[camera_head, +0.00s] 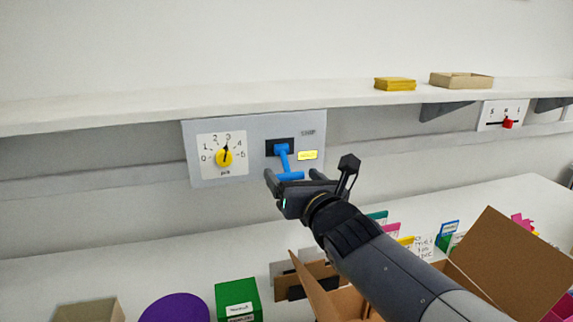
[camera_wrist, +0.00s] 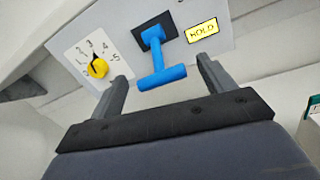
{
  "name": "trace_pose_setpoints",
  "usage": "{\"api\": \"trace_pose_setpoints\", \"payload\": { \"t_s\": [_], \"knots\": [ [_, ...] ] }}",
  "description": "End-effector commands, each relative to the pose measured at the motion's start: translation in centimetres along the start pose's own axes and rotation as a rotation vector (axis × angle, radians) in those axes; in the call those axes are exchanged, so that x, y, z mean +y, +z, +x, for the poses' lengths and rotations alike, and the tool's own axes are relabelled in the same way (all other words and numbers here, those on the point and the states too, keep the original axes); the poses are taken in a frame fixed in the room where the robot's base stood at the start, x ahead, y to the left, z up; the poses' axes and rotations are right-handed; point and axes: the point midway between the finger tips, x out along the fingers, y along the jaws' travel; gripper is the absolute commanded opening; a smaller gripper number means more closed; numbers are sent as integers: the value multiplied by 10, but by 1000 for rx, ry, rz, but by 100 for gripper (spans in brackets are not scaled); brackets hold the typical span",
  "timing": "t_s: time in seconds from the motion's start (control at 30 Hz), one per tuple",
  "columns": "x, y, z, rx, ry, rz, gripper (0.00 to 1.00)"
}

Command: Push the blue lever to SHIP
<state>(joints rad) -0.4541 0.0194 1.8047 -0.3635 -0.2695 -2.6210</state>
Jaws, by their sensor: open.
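The blue lever (camera_head: 284,160) sticks out of a dark slot on the grey panel (camera_head: 257,123) and ends in a crossbar. In the wrist view the lever (camera_wrist: 157,61) points down, with its crossbar between my fingers. A yellow label reading HOLD (camera_wrist: 201,30) is right of the lever; it also shows in the head view (camera_head: 308,155). Small text, likely SHIP (camera_head: 308,133), is above that label. My gripper (camera_head: 291,180) is open, just in front of and below the crossbar. I cannot tell whether a finger touches it.
A yellow-knobbed dial (camera_head: 225,157) is left of the lever on the same panel. A white shelf (camera_head: 160,109) runs above the panel. Below are a green box (camera_head: 238,297), a purple disc (camera_head: 176,308) and an open cardboard box (camera_head: 513,262). A red slider (camera_head: 507,123) is far right.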

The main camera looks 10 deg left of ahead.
Motion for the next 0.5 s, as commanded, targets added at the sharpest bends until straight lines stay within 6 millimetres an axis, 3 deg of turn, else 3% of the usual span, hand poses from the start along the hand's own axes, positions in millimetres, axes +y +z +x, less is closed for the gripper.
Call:
{"api": "trace_pose_setpoints", "payload": {
  "t_s": [0.2,0.5],
  "knots": [
    [0,0,33,1,0,1,77],
    [0,1,56,-1,0,0,77]
  ]
}}
